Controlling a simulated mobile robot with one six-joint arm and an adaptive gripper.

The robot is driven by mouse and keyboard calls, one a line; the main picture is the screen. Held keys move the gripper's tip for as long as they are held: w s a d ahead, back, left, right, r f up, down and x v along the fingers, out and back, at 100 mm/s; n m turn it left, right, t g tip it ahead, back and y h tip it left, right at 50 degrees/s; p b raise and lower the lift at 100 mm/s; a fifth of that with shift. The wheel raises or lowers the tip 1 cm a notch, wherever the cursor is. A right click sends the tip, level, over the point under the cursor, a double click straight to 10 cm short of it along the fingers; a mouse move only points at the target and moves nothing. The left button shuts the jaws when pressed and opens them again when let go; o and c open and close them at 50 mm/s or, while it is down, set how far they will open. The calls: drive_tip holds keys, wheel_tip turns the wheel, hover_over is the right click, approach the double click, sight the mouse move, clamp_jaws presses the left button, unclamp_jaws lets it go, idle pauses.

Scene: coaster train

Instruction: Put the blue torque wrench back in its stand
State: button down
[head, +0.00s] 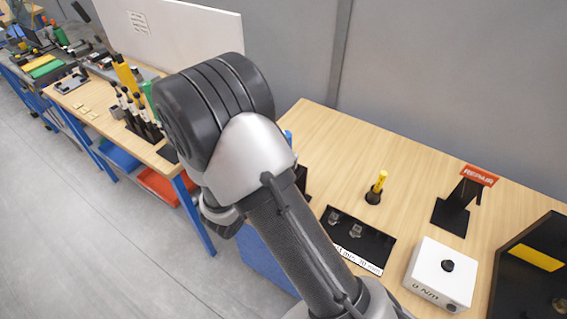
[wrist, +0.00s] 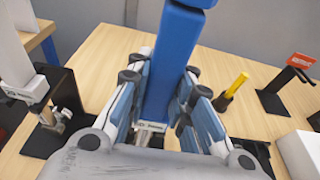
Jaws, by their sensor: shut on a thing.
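The blue torque wrench (wrist: 172,65) stands nearly upright between the fingers of my gripper (wrist: 160,98) in the wrist view. The gripper is shut on its blue body, and a silver part shows low between the fingers. Only a small blue piece of the wrench (head: 288,136) shows in the head view; my arm hides the rest and the gripper. A black stand (wrist: 70,97) is left of the gripper in the wrist view, with a white and silver tool (wrist: 28,92) at it. I cannot tell whether this is the wrench's stand.
On the wooden table (head: 330,125) are a yellow-handled tool in a black holder (head: 373,196), a black mat with small metal parts (head: 375,241), a white box (head: 440,272), a red REPAIR sign on a black stand (head: 453,215) and a black tray (head: 505,285). Bare wood lies behind the yellow-handled tool.

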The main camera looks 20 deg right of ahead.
drive_tip(key=shift+w+d+r, duration=0.1)
drive_tip(key=shift+w+d, duration=0.4)
drive_tip(key=shift+d, duration=0.2)
idle(0.7)
drive_tip(key=shift+f+b, duration=0.75)
drive_tip(key=shift+b, duration=0.15)
idle(0.7)
drive_tip(key=c, duration=1.4)
unclamp_jaws()
drive_tip(key=shift+f, duration=0.1)
drive_tip(key=shift+o, duration=0.3)
drive_tip(key=shift+s+f, duration=0.1)
drive_tip(key=shift+a, duration=0.1)
